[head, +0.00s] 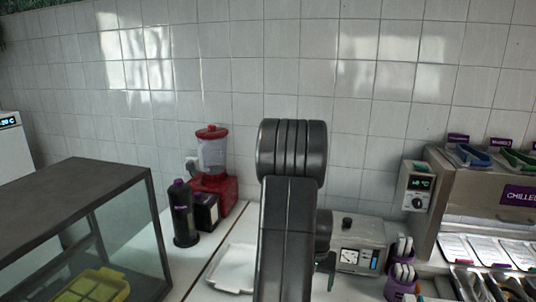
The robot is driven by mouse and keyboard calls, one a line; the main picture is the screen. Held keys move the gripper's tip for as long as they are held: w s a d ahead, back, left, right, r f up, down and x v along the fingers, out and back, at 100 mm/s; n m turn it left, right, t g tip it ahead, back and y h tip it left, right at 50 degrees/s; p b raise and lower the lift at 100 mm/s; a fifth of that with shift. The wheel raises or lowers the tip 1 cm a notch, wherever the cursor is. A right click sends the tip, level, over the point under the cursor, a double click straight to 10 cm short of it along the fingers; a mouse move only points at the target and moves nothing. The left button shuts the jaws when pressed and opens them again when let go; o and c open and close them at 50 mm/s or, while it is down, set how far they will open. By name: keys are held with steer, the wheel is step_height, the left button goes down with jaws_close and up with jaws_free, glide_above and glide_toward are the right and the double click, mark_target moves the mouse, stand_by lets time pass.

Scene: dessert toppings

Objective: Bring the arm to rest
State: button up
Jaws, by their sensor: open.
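My arm stands up in the middle of the head view, its dark links in front of the counter and the tiled wall. Part of my gripper (328,268) shows low beside the right edge of the arm, pointing down over the counter. It is open, and I see nothing held in it. Most of it is hidden behind my own arm link.
A glass case with a dark top (75,205) stands at left. A red blender (213,165), a dark bottle (183,213) and a white tray (233,268) are left of the arm. A grey machine (358,243) and chilled unit (485,200) are at right.

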steer(key=shift+d+f+b, duration=0.2)
steer(key=shift+f+b, duration=0.05)
steer(key=shift+f, duration=0.4)
steer(key=shift+d+f+b, duration=0.2)
steer(key=shift+f+b, duration=0.05)
steer(key=shift+f, duration=0.35)
steer(key=shift+a+f+b, duration=0.1)
steer(key=shift+f+b, duration=0.25)
steer(key=shift+f, duration=0.25)
steer(key=shift+s, duration=0.1)
